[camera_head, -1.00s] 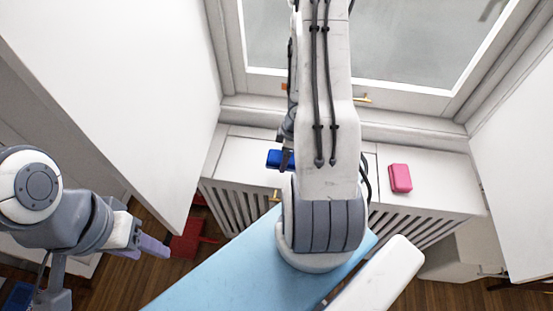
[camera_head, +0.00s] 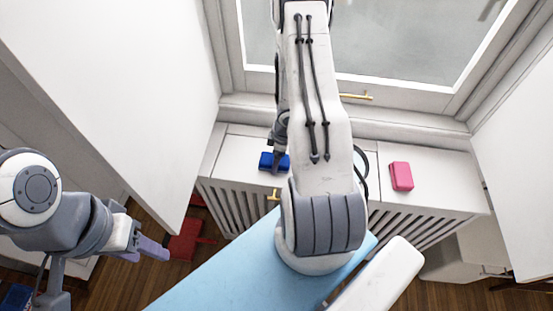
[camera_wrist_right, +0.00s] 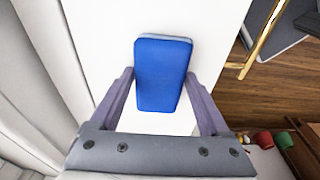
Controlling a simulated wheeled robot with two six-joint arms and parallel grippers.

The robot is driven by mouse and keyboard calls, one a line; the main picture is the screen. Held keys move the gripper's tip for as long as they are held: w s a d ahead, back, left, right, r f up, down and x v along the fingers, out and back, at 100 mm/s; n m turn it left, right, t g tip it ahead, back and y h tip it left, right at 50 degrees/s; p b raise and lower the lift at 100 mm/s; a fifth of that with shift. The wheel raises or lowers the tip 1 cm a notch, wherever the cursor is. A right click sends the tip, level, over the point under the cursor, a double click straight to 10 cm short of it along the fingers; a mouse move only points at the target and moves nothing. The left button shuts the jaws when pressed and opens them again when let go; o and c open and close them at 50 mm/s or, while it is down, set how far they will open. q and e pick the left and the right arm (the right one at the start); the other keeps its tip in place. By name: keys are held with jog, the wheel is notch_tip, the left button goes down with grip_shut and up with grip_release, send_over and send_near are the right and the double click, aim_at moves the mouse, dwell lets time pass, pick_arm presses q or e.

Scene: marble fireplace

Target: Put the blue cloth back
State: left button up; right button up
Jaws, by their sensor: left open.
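The blue cloth (camera_head: 268,161) is a small folded block near the left end of the white radiator cover. My right gripper (camera_head: 276,166) reaches down to it, and its fingers are mostly hidden behind my arm in the head view. In the right wrist view the cloth (camera_wrist_right: 160,75) lies between the two fingertips of my right gripper (camera_wrist_right: 160,74), over a white surface. Gaps show between the lower fingers and the cloth. Whether the tips touch it I cannot tell. My left gripper (camera_head: 150,247) is open and empty, low on the left, far from the cloth.
A pink block (camera_head: 401,176) lies on the right part of the white radiator cover (camera_head: 438,190). A window with a brass handle (camera_head: 355,96) stands behind. White panels flank both sides. A red object (camera_head: 186,241) is on the wooden floor.

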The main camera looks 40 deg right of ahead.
jog(key=shift+o, duration=1.3)
jog(key=shift+r, duration=0.15)
notch_tip(320, 180, up, 12)
jog(key=s+d+p, duration=0.1)
jog(key=p, duration=0.9)
jog(key=shift+s, duration=0.2)
